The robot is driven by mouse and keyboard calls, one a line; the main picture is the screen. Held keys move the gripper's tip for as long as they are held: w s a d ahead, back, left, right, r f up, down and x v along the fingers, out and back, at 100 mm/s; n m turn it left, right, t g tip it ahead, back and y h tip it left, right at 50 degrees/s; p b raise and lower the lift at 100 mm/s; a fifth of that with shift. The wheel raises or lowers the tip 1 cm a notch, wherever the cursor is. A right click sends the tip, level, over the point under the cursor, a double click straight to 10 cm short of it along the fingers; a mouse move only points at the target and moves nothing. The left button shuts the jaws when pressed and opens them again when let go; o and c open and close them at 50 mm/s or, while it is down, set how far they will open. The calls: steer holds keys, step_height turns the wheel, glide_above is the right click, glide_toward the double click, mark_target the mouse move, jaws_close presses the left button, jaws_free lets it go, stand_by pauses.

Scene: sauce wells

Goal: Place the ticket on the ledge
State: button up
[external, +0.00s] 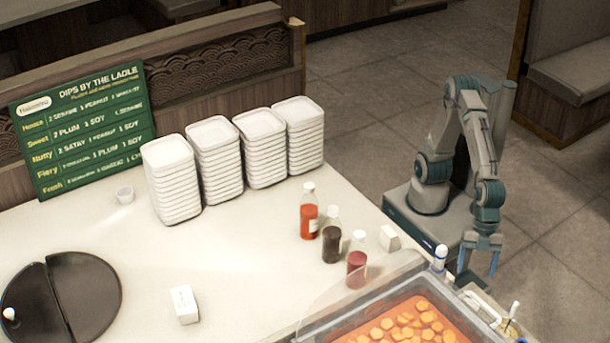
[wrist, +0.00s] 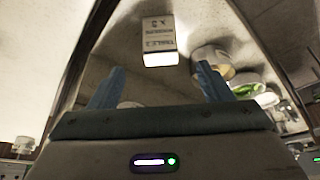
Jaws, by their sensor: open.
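A small white block with dark printed lettering, apparently the ticket (wrist: 158,38), is at the top centre of the wrist view, beyond my fingers and apart from them. In the external view two small white blocks stand on the counter: one near the bottles (external: 389,238) and one at the front (external: 184,304). I cannot tell for sure which is the ticket. My gripper (external: 480,260) hangs at the counter's right end, pointing down. Its blue fingers (wrist: 160,88) are spread and empty. I cannot clearly make out the ledge.
A clear-guarded pan of orange sauce with slices (external: 400,322) is at the front right. The middle is clear.

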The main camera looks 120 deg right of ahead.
steer(key=shift+r, duration=0.25)
steer(key=w+d+m+h, duration=0.15)
steer(key=w+d, duration=0.25)
steer(key=d, duration=0.8)
steer(key=w+d+m, duration=0.3)
steer(key=d, duration=0.8)
steer(key=s+d+f+m, duration=0.1)
steer(key=s+d, duration=0.2)
steer(key=d, duration=0.4)
steer(key=s+d+f+m+h, duration=0.1)
steer(key=s+d+m, duration=0.1)
steer(key=d, duration=0.5)
steer(key=s+d+f+m+g, duration=0.1)
steer(key=s+d, duration=0.4)
steer(key=d, duration=0.3)
steer(key=shift+f, duration=0.35)
steer(key=shift+d+m+h, duration=0.1)
steer(key=shift+m+h, duration=0.15)
